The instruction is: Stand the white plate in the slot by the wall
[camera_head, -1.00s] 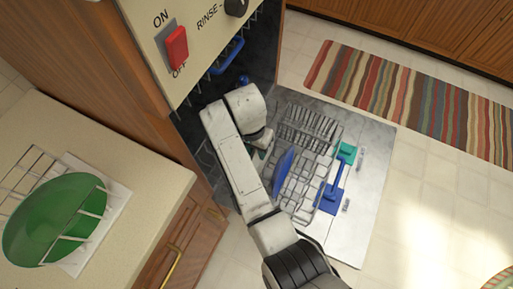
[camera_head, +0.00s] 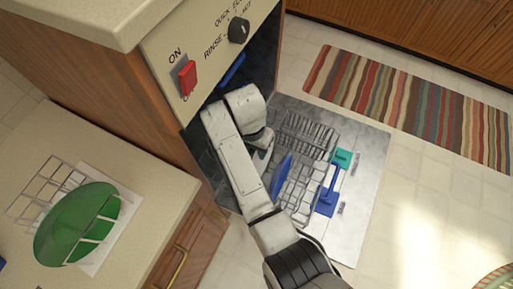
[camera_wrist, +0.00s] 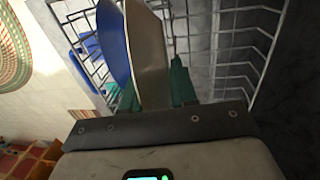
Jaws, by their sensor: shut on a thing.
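My gripper (camera_wrist: 155,92) is shut on the white plate (camera_wrist: 150,45), which looks cream in the wrist view, with a green finger on either side. The plate is edge-on and roughly upright among the wires of the dishwasher rack (camera_wrist: 235,50). A blue plate (camera_wrist: 113,42) stands close beside it on the left; I cannot tell whether they touch. In the head view my arm hides most of the gripper and the white plate. The blue plate (camera_head: 281,174) stands in the pulled-out rack (camera_head: 306,128). The slot by the wall is not clearly visible.
The dishwasher's panel with a red switch (camera_head: 187,77) overhangs my arm. On the left counter (camera_head: 150,225), a wire rack holds a green plate (camera_head: 75,222).

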